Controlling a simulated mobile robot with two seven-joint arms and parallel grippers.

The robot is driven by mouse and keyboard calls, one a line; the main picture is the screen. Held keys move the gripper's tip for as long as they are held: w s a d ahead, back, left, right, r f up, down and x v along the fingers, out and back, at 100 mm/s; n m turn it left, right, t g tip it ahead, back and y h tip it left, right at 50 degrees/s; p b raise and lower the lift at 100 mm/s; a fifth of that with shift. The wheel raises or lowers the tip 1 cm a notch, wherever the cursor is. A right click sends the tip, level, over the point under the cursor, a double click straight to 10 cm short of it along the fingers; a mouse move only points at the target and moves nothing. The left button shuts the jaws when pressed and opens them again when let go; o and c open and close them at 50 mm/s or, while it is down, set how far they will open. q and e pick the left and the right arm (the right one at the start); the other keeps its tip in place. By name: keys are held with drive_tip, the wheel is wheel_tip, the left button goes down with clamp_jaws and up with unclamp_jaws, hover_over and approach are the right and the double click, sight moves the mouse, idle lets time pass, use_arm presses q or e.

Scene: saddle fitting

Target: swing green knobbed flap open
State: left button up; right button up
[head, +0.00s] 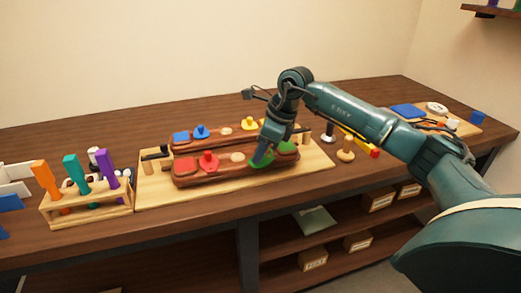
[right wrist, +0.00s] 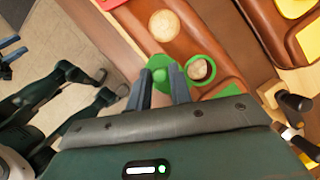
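The green knobbed flap (right wrist: 160,66) belongs to the front brown saddle-shaped block. In the right wrist view it lies beside a green ring (right wrist: 217,71), and a small tan object (right wrist: 199,69) shows in the ring's opening. My right gripper (right wrist: 160,78) points down at the flap, with its fingers apart on either side of the green knob (right wrist: 160,75). I cannot tell whether either finger touches the knob. In the head view my right gripper (head: 262,156) partly hides the flap. Two dark prongs at the wrist view's left edge may be my left gripper (right wrist: 12,47).
The front block (head: 222,178) also carries red, tan and other green pieces. A second brown block behind has blue and yellow pieces. A wooden rack (head: 90,208) stands left; a wooden knob (head: 346,150) and a tray of parts (head: 470,125) are right.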

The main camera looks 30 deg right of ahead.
drive_tip(key=o, duration=0.3)
drive_tip(key=shift+o, duration=0.2)
drive_tip(key=v, duration=1.3)
drive_tip(key=shift+s+d, duration=0.1)
